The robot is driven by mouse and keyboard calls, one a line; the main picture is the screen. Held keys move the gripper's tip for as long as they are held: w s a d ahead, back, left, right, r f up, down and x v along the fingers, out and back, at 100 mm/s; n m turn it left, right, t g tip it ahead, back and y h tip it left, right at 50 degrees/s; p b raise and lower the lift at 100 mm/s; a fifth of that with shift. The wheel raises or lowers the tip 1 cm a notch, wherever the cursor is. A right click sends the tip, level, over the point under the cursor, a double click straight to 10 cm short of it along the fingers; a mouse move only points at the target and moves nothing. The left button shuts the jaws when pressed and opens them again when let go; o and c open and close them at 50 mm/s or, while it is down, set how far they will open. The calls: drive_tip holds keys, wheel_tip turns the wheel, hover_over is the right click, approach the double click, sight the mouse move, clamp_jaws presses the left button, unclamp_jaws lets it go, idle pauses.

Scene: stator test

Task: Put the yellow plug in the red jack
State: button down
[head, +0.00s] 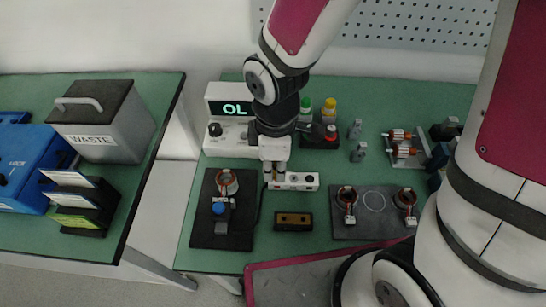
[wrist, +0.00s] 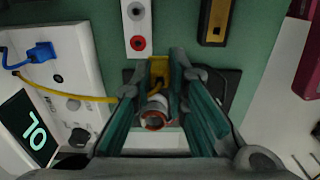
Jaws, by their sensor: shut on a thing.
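My gripper (wrist: 157,66) is shut on the yellow plug (wrist: 158,72), which sits between its teal fingers in the wrist view. A yellow cable (wrist: 85,97) runs from the plug to the meter. The red jack (wrist: 138,43) is at the near end of a white jack strip (wrist: 137,24), just beyond the plug and slightly left of it. In the head view, my gripper (head: 275,178) is at the left end of the strip (head: 297,181).
The meter (head: 228,133) shows "OL" behind my gripper; a blue plug (wrist: 40,52) is in it. A dark mat (head: 208,232) with a stator (head: 227,184) lies left. A black-and-yellow block (head: 294,221) lies in front. Another mat (head: 362,226) holds two stators on the right.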

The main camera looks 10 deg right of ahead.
drive_tip(key=shift+r+p, duration=0.2)
drive_tip(key=shift+p, duration=0.1)
drive_tip(key=w, duration=0.1)
drive_tip(key=w+d, duration=0.1)
drive_tip(key=w, duration=0.1)
idle(0.5)
drive_tip(key=shift+f, duration=0.15)
drive_tip(key=shift+s+f+b, duration=0.1)
drive_tip(key=shift+f+b, duration=1.25)
drive_tip(key=shift+f, duration=0.7)
drive_tip(key=shift+f+b, duration=0.55)
drive_tip(key=shift+f, duration=0.6)
idle(0.6)
